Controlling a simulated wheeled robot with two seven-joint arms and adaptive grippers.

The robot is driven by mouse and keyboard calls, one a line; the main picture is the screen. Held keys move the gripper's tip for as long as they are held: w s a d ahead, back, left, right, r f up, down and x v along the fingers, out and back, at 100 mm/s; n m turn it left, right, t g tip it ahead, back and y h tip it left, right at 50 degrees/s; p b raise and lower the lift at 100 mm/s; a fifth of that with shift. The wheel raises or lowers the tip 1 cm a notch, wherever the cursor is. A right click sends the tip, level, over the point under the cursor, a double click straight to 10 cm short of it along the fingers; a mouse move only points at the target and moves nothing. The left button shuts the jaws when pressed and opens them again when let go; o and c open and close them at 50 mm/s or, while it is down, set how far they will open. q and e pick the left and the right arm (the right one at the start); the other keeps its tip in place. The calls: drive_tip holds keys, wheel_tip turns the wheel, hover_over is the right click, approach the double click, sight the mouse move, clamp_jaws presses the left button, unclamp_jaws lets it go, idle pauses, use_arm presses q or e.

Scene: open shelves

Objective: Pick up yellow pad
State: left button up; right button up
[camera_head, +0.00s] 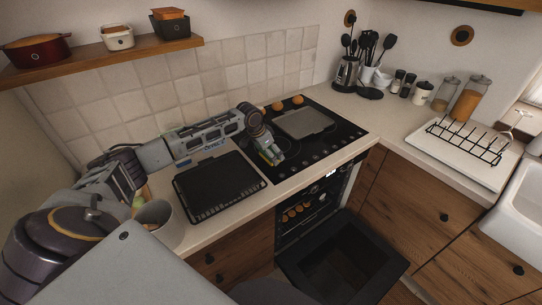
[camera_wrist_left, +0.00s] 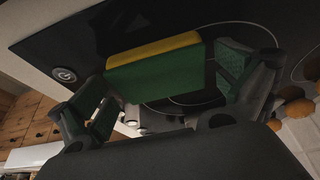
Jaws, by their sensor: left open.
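The yellow pad (camera_wrist_left: 152,50) is a block with a yellow face and a thick green side. It lies on the black cooktop (camera_head: 330,131), between the spread fingers of my left gripper (camera_wrist_left: 168,85) in the left wrist view. Gaps show on both sides, so the fingers look apart from it. In the head view my left gripper (camera_head: 268,152) reaches down at the cooktop's left part, and the pad (camera_head: 273,158) is partly hidden by it. My right gripper is not in view.
A black tray (camera_head: 222,186) lies on the counter left of the cooktop, under my left arm. A grey griddle (camera_head: 304,123) and orange-brown round things (camera_head: 278,106) are on the cooktop. The oven door (camera_head: 342,262) hangs open below. A dish rack (camera_head: 465,141) stands right.

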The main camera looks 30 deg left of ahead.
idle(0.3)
use_arm(q)
drive_tip(key=c, duration=0.7)
drive_tip(key=shift+r, duration=0.15)
drive_tip(key=shift+r+b, duration=0.35)
drive_tip(key=shift+r, duration=4.55)
drive_tip(key=shift+o, duration=1.1)
drive_tip(key=c, duration=0.3)
